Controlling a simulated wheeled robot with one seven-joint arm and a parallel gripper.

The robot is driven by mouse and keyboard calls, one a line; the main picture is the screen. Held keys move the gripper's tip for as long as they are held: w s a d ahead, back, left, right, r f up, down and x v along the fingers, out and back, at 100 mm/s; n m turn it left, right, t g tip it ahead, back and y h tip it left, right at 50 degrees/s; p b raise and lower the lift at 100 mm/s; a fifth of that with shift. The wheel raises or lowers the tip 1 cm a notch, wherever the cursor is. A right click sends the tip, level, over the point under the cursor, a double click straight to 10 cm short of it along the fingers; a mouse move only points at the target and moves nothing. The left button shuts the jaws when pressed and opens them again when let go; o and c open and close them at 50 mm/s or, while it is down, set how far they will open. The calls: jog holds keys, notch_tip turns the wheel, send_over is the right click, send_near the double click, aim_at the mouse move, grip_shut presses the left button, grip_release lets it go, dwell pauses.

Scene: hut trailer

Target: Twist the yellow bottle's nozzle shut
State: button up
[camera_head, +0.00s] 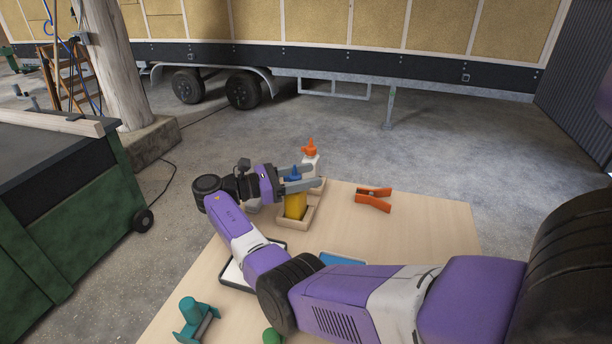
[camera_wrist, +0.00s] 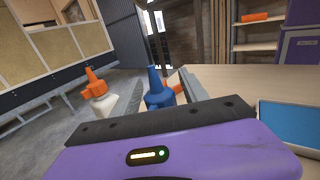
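The yellow bottle (camera_head: 296,207) stands upright in a pale wooden tray (camera_head: 313,216) near the table's far left edge. Its blue nozzle (camera_head: 295,174) points up and also shows in the wrist view (camera_wrist: 158,90). My gripper (camera_head: 299,180) reaches in from the left, with its grey fingers on either side of the nozzle. The fingers look spread, and I see no clear grip on the nozzle. My purple gripper body hides the bottle itself in the wrist view. A white bottle with an orange nozzle (camera_head: 310,149) stands just behind, and shows at the left in the wrist view (camera_wrist: 97,86).
An orange clamp (camera_head: 373,198) lies to the right on the table (camera_head: 420,235). A green cabinet (camera_head: 75,220) stands left of the table. The table's right side is largely clear.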

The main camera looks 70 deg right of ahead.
aim_at(289, 179)
jog(key=shift+w, duration=0.1)
jog(key=shift+b+v, duration=1.25)
jog(key=shift+v, duration=2.6)
